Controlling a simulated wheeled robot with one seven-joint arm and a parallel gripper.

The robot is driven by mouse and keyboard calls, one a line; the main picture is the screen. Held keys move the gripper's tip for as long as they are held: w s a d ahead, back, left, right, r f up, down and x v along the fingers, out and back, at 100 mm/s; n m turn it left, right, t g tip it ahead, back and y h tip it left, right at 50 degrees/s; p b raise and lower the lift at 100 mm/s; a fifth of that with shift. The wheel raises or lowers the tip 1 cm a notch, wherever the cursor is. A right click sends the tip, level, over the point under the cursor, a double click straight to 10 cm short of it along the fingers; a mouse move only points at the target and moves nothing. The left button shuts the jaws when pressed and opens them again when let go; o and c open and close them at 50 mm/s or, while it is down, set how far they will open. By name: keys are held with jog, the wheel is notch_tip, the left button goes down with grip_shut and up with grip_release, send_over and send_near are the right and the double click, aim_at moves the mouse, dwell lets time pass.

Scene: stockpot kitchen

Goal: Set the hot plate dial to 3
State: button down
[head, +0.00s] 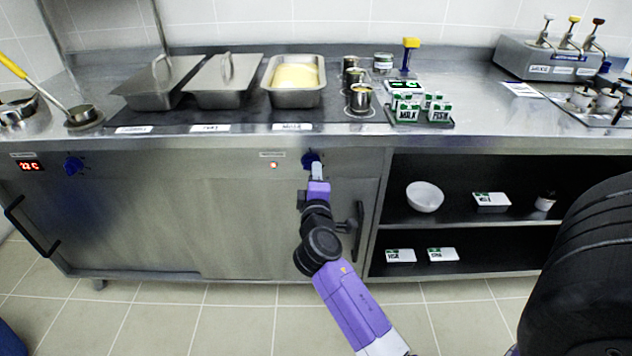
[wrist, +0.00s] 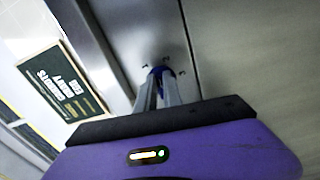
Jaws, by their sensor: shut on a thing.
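The hot plate dial (head: 310,157) is a blue knob on the steel cabinet front, below the counter edge. My gripper (head: 316,168) reaches up to it and is shut on it. In the wrist view my gripper's two fingers (wrist: 158,85) close around the blue dial (wrist: 160,71), with small marks around it on the panel. The dial's pointer and the figures are too small and too covered to read. A small red light (head: 273,165) glows on the panel to the left of the dial.
A second blue knob (head: 73,166) and a red display (head: 28,165) are at the far left of the panel. Cans (head: 361,98) and a pan (head: 295,97) stand on the counter above. A door handle (head: 359,231) sits right of my arm. Open shelves (head: 465,235) are at right.

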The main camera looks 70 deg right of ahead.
jog(key=shift+w+a+f+m+b, duration=0.1)
jog(key=shift+w+f+m+b, duration=0.15)
jog(key=shift+m+b, duration=2.4)
jog(key=shift+w+a+f+m+b, duration=0.1)
jog(key=shift+w+f+m+b, duration=0.15)
jog(key=shift+m+b, duration=2.45)
jog(key=shift+w+a+f+m+b, duration=0.15)
jog(key=shift+f+m+b, duration=0.15)
jog(key=shift+m+b, duration=2.35)
jog(key=shift+m, duration=0.4)
jog(key=c, duration=1.5)
grip_release()
jog(key=shift+r, duration=0.1)
jog(key=p+v, duration=0.1)
jog(key=v, duration=0.6)
jog(key=shift+a+p, duration=0.3)
jog(key=shift+a, duration=0.05)
